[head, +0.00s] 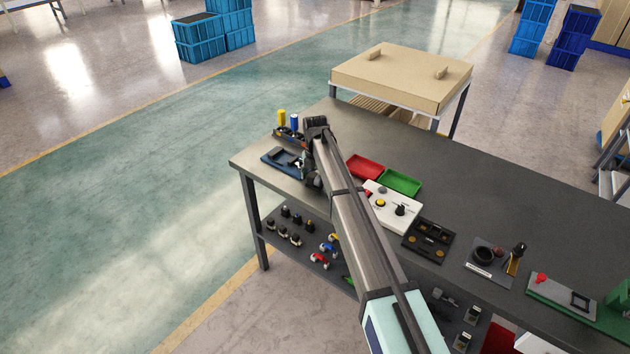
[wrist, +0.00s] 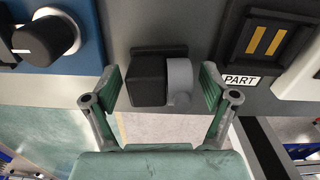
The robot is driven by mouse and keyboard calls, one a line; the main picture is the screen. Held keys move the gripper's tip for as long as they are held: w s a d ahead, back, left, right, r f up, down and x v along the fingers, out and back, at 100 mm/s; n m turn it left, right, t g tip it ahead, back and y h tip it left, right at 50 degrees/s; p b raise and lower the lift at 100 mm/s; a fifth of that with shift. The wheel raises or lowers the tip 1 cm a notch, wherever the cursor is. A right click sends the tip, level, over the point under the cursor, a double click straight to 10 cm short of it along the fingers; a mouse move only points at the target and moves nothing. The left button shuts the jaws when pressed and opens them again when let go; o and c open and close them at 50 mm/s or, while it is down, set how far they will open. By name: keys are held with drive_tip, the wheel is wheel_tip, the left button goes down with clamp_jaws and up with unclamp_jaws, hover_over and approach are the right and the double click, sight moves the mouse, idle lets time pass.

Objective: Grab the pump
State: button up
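A small black block with a rounded grey part, which looks like the pump (wrist: 148,82), stands near the edge of the dark workbench in the wrist view. My gripper (wrist: 160,88) is open, with one green-padded finger on each side of it. The fingers appear apart from it, with a gap on both sides. In the head view my gripper (head: 306,166) is over the left end of the workbench, partly hidden by my arm. The pump cannot be made out there.
A blue fixture with a black knob (wrist: 42,38) is left of the pump, and a black holder (wrist: 265,42) with a PART label is right. On the workbench (head: 480,190) are red (head: 365,166) and green (head: 402,182) trays and a white control box (head: 392,208).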

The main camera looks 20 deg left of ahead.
drive_tip(key=c, duration=1.1)
drive_tip(key=shift+r, duration=0.15)
